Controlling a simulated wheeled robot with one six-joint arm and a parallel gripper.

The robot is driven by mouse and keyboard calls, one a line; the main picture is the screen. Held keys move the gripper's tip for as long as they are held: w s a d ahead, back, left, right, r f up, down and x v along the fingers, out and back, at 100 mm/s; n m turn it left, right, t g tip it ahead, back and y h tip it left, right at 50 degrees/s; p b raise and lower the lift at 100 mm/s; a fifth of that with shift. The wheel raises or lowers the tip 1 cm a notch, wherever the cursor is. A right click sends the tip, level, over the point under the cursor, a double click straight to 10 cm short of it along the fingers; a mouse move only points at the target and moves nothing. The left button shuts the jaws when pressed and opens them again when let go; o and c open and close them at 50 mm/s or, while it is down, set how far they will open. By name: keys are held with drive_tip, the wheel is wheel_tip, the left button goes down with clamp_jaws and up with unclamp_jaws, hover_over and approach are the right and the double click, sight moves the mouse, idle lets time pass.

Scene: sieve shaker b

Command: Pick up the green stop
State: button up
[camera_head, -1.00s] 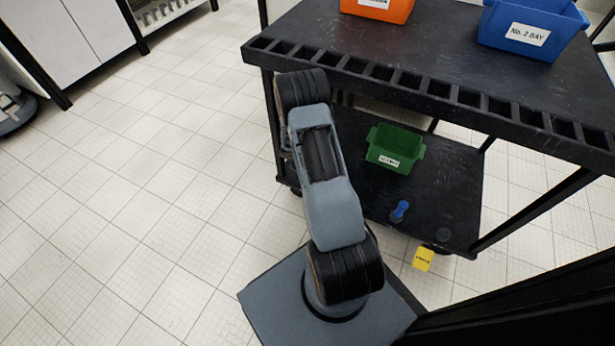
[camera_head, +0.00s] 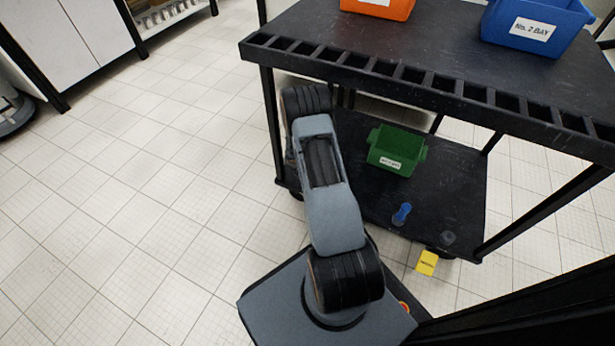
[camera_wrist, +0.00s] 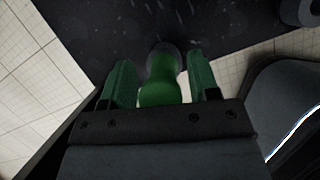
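The green stop (camera_wrist: 160,82) shows in the wrist view, a rounded green piece with a narrower middle, over the dark shelf. My gripper (camera_wrist: 162,78) is open, with one green finger on each side of the stop. A narrow gap shows between the stop and the right finger; at the left finger I cannot tell whether they touch. The stop's near end is partly hidden by the gripper's body. In the head view my arm hides both the gripper and the green stop.
The black cart's lower shelf (camera_head: 455,185) holds a green bin (camera_head: 397,150) and a blue stop (camera_head: 402,214). The upper shelf (camera_head: 440,55) overhangs it, bearing an orange bin (camera_head: 378,8) and a blue bin (camera_head: 535,25). A yellow block (camera_head: 427,263) lies by the cart.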

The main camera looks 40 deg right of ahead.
drive_tip(key=c, duration=0.8)
